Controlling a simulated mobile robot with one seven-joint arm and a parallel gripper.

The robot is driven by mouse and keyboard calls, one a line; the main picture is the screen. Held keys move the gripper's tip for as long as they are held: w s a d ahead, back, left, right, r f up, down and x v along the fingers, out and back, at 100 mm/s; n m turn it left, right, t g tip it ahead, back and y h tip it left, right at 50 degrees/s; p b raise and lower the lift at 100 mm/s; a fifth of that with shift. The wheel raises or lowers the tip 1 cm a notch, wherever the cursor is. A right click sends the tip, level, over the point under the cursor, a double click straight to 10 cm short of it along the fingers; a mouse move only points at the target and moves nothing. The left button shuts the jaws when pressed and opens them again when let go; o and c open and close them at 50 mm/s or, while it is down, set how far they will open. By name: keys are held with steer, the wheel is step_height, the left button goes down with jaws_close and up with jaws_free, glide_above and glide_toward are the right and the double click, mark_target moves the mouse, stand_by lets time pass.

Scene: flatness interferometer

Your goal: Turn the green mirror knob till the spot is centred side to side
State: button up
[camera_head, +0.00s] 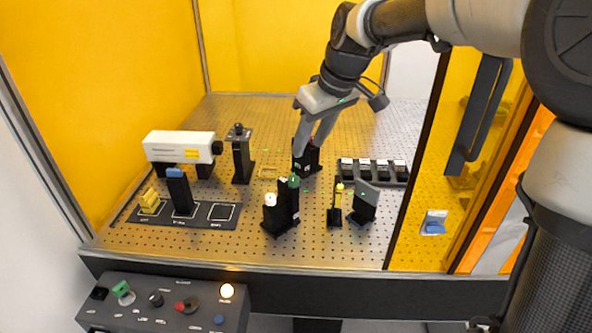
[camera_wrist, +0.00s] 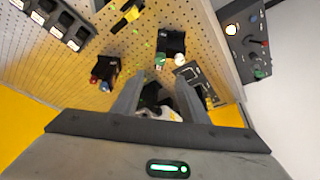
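The green mirror knob (camera_head: 293,181) sits on top of a black mirror mount (camera_head: 287,206), beside a white knob (camera_head: 270,199). In the wrist view the green knob (camera_wrist: 160,61) shows beyond my fingertips, at the mount's near edge. My gripper (camera_head: 314,147) is open and hangs above the board, a little behind and right of the green knob, apart from it. In the wrist view my gripper (camera_wrist: 157,84) has a wide gap with no knob between the fingers. I cannot tell where the spot lies.
A second mount with red and blue knobs (camera_wrist: 103,79) stands beside my gripper. A white laser (camera_head: 180,147) is at the left. A row of black holders (camera_head: 372,170) is at the right. The control box (camera_head: 165,304) is in front of the board.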

mark_target(293, 178)
steer(key=x, duration=1.3)
steer(key=shift+r+b, duration=0.1)
steer(key=shift+b, duration=0.2)
jaws_close()
steer(key=shift+a+f+m+t+b, duration=0.2)
steer(key=shift+m+t+b, duration=0.1)
steer(key=shift+m+b, duration=0.7)
steer(key=shift+r+m+h+b, duration=0.25)
steer(key=shift+m+h+b, duration=0.2)
steer(key=shift+m, duration=0.25)
jaws_free()
